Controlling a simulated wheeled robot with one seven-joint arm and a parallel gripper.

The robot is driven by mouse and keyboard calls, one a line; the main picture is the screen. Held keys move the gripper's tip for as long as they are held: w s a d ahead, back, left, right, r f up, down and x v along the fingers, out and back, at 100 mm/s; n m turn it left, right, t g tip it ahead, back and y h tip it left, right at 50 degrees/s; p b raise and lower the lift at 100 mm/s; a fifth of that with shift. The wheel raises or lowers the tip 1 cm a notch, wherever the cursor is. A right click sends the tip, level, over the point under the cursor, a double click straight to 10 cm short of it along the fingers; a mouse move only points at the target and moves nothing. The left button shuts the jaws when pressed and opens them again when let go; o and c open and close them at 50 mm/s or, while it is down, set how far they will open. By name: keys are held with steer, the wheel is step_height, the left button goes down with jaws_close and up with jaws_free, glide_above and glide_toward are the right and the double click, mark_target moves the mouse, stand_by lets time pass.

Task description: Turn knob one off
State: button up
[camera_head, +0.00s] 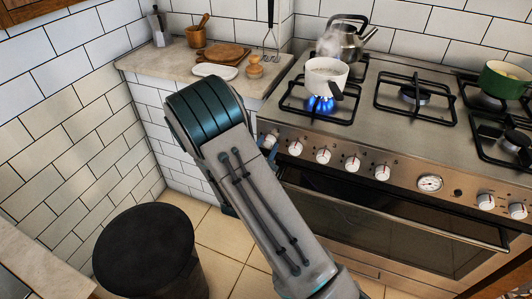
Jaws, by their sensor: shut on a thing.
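Knob one, the leftmost white knob (270,141), sits at the left end of the stove's front panel and is partly hidden by my arm. My gripper (273,153) is mostly hidden behind my arm; only a small dark part of it shows, right at this knob. It is shut on the knob. A blue flame (319,104) burns on the front left burner, under a white pot (326,76). The knob's exact turn angle cannot be made out.
More white knobs (323,156) and a round dial (430,183) line the panel. The oven handle (400,217) runs below. A kettle (343,38) stands behind the pot, a green pot (504,79) at right. A dark round bin (147,250) stands on the floor at left.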

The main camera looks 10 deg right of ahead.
steer(key=m+b, duration=0.1)
steer(key=m, duration=0.1)
steer(key=m+b, duration=0.2)
steer(key=shift+a+f+b, duration=0.15)
steer(key=shift+f+b, duration=0.15)
steer(key=shift+f, duration=0.05)
steer(key=m+b, duration=0.2)
steer(key=shift+r+m+g+h+b, duration=0.15)
steer(key=shift+m+g+h+b, duration=0.15)
steer(key=shift+m+h+b, duration=0.1)
steer(key=shift+r, duration=0.1)
steer(key=o, duration=1)
steer(key=shift+a, duration=0.1)
steer(key=shift+m, duration=0.3)
steer(key=v, duration=1.3)
steer(key=shift+s+a, duration=0.2)
steer(key=shift+s, duration=0.05)
